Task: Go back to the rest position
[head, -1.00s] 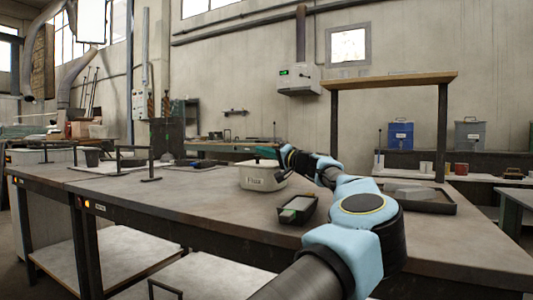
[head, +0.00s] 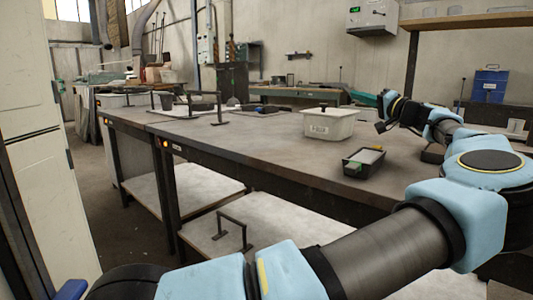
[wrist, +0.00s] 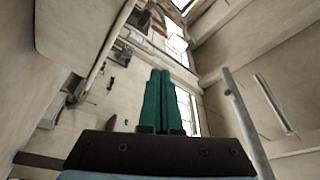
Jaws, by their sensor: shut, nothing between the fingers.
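My gripper (head: 382,103) is above the right part of the workbench (head: 230,145), right of a white lidded box (head: 328,125) and apart from it. In the wrist view, its two green fingers (wrist: 160,97) lie side by side, shut with nothing between them. The wrist view looks along the fingers toward walls and windows, with no bench surface close to the fingertips. My arm reaches across the right and lower part of the head view and hides some of the bench.
A small black tray (head: 364,161) with a grey and green item sits near the bench's front edge. A white cabinet (head: 45,150) stands close at left. A blue container (head: 489,86) is at back right.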

